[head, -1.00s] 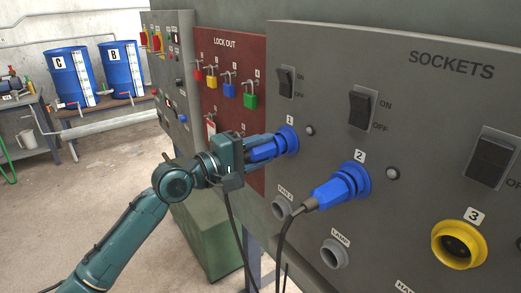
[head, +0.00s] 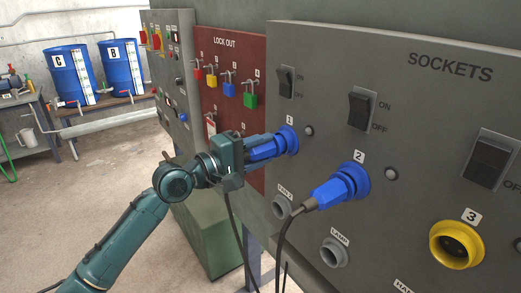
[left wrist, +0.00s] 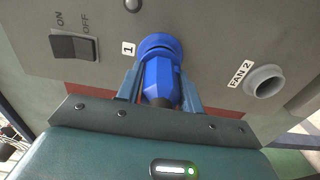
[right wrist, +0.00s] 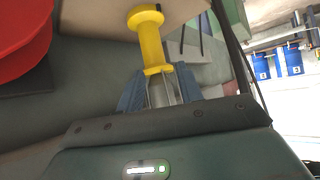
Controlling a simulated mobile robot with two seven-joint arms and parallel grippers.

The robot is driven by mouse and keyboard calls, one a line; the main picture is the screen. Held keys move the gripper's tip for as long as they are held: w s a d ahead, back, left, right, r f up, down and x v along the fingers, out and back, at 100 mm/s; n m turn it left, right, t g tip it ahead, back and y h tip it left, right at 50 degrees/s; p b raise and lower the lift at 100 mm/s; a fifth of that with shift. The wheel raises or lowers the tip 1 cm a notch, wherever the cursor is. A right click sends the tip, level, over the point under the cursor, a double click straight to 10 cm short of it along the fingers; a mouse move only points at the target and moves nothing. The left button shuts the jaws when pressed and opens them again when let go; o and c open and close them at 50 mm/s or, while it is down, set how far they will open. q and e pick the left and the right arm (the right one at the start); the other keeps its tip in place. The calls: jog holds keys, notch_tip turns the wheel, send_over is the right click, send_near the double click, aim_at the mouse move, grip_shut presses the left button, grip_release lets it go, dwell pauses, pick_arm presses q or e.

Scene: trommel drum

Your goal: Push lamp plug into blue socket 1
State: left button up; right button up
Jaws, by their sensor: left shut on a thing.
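Blue socket 1 (head: 288,139) is on the grey panel, under its switch, and also shows in the left wrist view (left wrist: 158,43). My left gripper (head: 256,150) is shut on a blue plug (left wrist: 160,78), which is lined up with socket 1 and meets its blue ring. I cannot tell how deep it sits. A cable hangs below the gripper. In the right wrist view, the fingers of my right gripper (right wrist: 162,92) are on both sides of a grey and yellow piece (right wrist: 150,40). I cannot tell whether they grip it.
A second blue plug (head: 332,191) sits in socket 2 (head: 356,181), close to the right. Yellow socket 3 (head: 456,245) is farther right. Grey holders labelled FAN 2 (head: 281,207) and LAMP (head: 334,253) are below. Padlocks (head: 230,88) hang on the red lock-out board to the left.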

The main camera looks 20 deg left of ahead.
jog(key=shift+r, duration=0.1)
pick_arm(q)
jog(key=shift+r+p, duration=0.1)
jog(key=shift+p, duration=0.2)
pick_arm(e)
jog(key=shift+w+a+r, duration=0.1)
jog(key=shift+w+r, duration=0.15)
jog(key=shift+r, duration=0.1)
jog(key=shift+w, duration=0.1)
pick_arm(q)
jog(key=shift+w+d, duration=0.2)
jog(key=shift+w, duration=0.05)
pick_arm(e)
jog(key=shift+r, duration=0.1)
pick_arm(q)
jog(key=shift+w, duration=0.1)
jog(key=o, duration=1.3)
pick_arm(e)
jog(key=shift+s, duration=0.35)
pick_arm(q)
jog(key=shift+o, duration=0.2)
pick_arm(e)
jog(key=shift+f, duration=0.2)
